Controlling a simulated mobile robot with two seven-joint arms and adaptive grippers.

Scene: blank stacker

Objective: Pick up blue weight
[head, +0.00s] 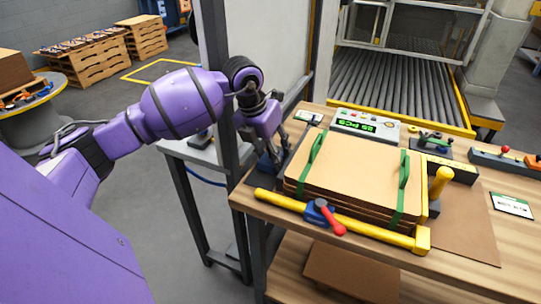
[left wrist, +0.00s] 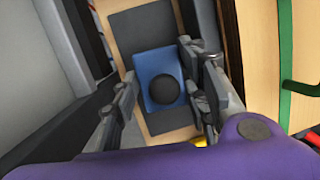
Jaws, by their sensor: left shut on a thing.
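The blue weight (left wrist: 150,72) is a blue block with a round black knob on top. It sits between the two fingers of my left gripper (left wrist: 158,92) in the left wrist view, over a dark grey pad (left wrist: 150,22). My left gripper (head: 272,155) is shut on it, pointing down at the table's left end in the head view. The weight (head: 265,166) is mostly hidden there by the fingers. I cannot tell whether it still touches the pad. My right gripper is not in view.
A stack of brown sheets (head: 355,172) with green straps lies right of my left gripper. A yellow rail (head: 375,230) with a red-handled clamp (head: 325,215) borders its front. A control box (head: 365,125) stands behind. A dark post (head: 215,60) rises near my arm.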

